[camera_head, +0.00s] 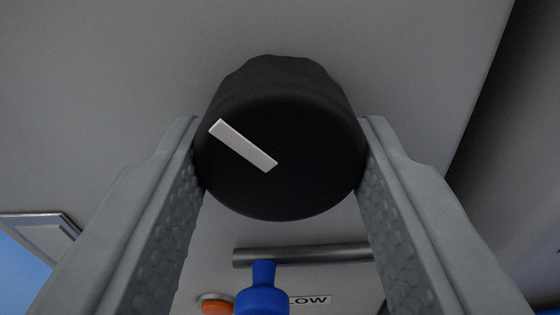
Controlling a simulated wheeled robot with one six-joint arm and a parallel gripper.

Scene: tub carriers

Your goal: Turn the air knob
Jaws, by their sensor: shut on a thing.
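The air knob (285,185) is a black round knob with a fluted side and a white pointer bar on its face. It is in the upper middle of the head camera view. The pointer bar slants from upper left down to the centre of the face. My gripper (281,150) has its two grey fingers on the left and right sides of the knob, shut on it. The knob is fixed on a grey panel (420,60) behind it. Any marks around the knob are not visible.
Below the knob is a horizontal metal bar (335,252) with a blue part (262,292) in front. An orange round part (216,306) and a label ending in "LOW" (310,300) sit at the bottom edge. A blue framed pane (25,262) is at lower left.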

